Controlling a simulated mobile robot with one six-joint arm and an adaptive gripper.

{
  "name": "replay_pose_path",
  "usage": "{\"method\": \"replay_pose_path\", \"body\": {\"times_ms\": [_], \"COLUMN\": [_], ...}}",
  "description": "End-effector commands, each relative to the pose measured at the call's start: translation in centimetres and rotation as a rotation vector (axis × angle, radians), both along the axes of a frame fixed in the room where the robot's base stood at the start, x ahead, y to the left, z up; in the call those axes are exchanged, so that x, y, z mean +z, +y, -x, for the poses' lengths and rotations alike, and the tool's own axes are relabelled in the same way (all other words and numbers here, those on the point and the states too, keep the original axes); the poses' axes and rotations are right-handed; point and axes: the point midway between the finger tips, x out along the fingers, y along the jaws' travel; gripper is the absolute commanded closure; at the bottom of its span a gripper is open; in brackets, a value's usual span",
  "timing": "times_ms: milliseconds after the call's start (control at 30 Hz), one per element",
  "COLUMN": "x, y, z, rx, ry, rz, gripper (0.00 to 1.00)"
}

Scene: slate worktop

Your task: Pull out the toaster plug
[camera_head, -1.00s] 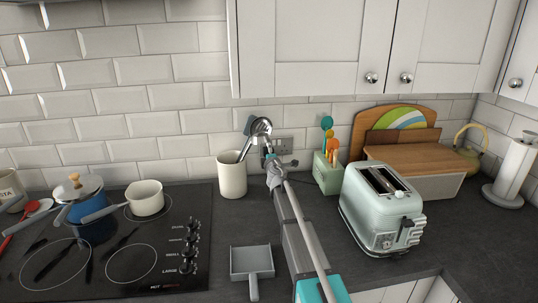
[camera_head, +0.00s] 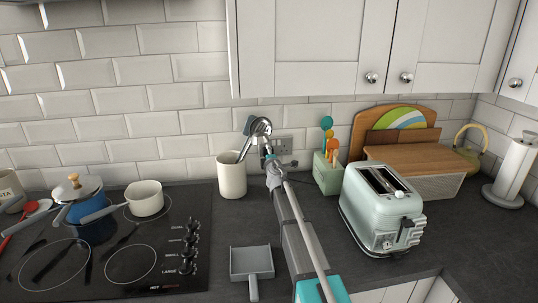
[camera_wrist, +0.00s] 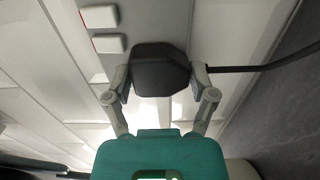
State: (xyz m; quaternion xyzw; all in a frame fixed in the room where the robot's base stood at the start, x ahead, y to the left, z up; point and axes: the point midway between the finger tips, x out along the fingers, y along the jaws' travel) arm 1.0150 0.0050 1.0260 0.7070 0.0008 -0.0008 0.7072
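In the head view my gripper (camera_head: 269,156) is at the wall socket (camera_head: 284,143) and hides the plug. The mint-green toaster (camera_head: 382,212) stands on the worktop to the right.
A cream utensil pot (camera_head: 232,178) stands close to the left of my gripper. A green holder (camera_head: 327,176) with colourful utensils stands close to the right. A grey dustpan-like tray (camera_head: 251,262) lies in front. The hob (camera_head: 130,262) with pans is at the left.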

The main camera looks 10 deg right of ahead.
Motion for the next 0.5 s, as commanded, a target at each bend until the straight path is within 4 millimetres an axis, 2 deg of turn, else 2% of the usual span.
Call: {"method": "replay_pose_path", "body": {"times_ms": [33,167,200,500], "x": [0.05,0.07,0.08,0.11], "y": [0.03,0.04,0.05,0.07], "z": [-0.12,-0.16,-0.17,0.22], "rx": [0.001,0.001,0.002,0.002], "ry": [0.000,0.000,0.000,0.000], "rz": [0.000,0.000,0.000,0.000], "gripper": [0.63,0.87,0.91,0.91]}}
